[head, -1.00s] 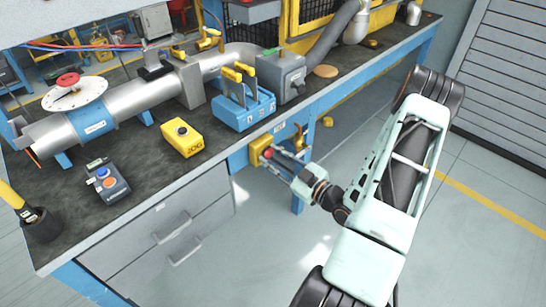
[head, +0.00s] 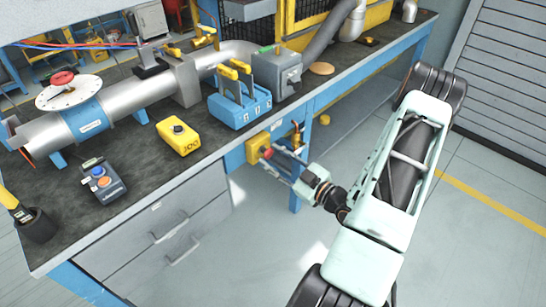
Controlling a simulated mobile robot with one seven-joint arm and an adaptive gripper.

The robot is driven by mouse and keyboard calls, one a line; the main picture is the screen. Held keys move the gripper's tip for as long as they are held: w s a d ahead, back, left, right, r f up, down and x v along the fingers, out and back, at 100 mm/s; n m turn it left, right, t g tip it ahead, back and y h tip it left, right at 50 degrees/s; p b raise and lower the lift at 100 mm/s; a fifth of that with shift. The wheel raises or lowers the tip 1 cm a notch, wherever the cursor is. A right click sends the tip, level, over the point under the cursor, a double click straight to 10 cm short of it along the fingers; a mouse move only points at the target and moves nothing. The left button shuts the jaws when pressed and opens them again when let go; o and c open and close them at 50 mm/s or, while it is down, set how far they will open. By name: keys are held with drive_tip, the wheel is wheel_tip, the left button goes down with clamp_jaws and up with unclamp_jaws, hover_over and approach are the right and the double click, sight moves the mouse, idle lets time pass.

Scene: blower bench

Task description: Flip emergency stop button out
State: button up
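The emergency stop is a yellow box (head: 255,149) on the blue front side of the bench, below the tabletop edge. Its red button (head: 267,153) faces my arm, and only a small part of it shows. My gripper (head: 270,157) reaches the box from the lower right. Its two thin fingers are spread, with a gap between them, and their tips are close to the red button. I cannot tell whether they touch it. The fingers hide part of the button, and whether it is pressed in or out cannot be seen.
A yellow button box (head: 178,138), a blue switch block (head: 240,108) and a grey control box (head: 99,182) stand on the bench (head: 125,148). A silver pipe with a red-knobbed dial (head: 66,90) lies behind. Grey drawers (head: 170,235) are below left. The floor is clear.

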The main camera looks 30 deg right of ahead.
drive_tip(key=shift+o, duration=0.9)
drive_tip(key=shift+s+d, duration=0.15)
drive_tip(key=shift+s, duration=0.05)
drive_tip(key=v, duration=1.1)
drive_tip(key=shift+s, duration=0.3)
